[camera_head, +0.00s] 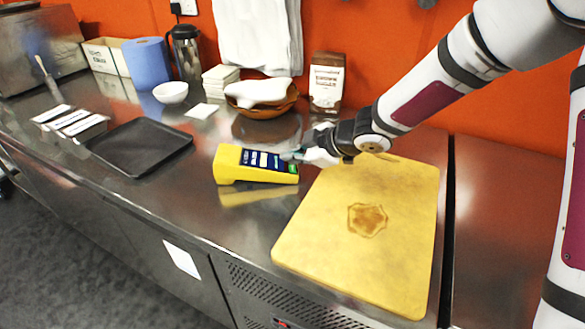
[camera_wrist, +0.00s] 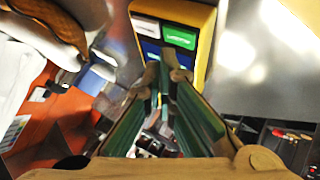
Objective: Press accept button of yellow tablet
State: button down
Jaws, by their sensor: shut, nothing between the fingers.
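The yellow tablet (camera_head: 232,170) is a wedge-shaped device standing on the steel counter, with a dark blue sloped face carrying white labels. A green button (camera_head: 293,168) shows at the right end of its face. In the wrist view the tablet's yellow frame (camera_wrist: 206,50) is at the top, with the green button (camera_wrist: 180,37) beside white and blue panels. My gripper (camera_head: 292,155) is shut and empty, close to the tablet's right end near the green button. In the wrist view its closed fingertips (camera_wrist: 166,76) lie just below the green button. I cannot tell if they touch the tablet.
A yellow cutting board (camera_head: 330,235) with a brown stain lies right of the tablet. A black tray (camera_head: 140,148) lies to the left. A wooden bowl with cloth (camera_head: 262,103) and a brown bag (camera_head: 327,82) stand behind. Bare counter lies between tray and tablet.

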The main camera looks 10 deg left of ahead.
aim_at(296, 170)
jog(key=shift+f, duration=0.1)
dwell(0.4)
jog(key=shift+f+b, duration=0.3)
jog(key=shift+a+f+b, duration=0.1)
jog(key=shift+f+b, duration=0.25)
jog(key=shift+f, duration=0.05)
dwell(0.6)
jog(key=shift+r, duration=0.15)
dwell(0.3)
jog(key=shift+r+p, duration=0.7)
jog(key=shift+p, duration=0.6)
jog(key=r+p, duration=0.2)
jog(key=p, duration=0.1)
jog(key=d+r+p, duration=0.1)
jog(key=r+p, duration=0.1)
jog(key=p, duration=0.1)
jog(key=shift+r, duration=0.35)
jog(key=shift+r+p, duration=0.1)
jog(key=shift+p, duration=0.35)
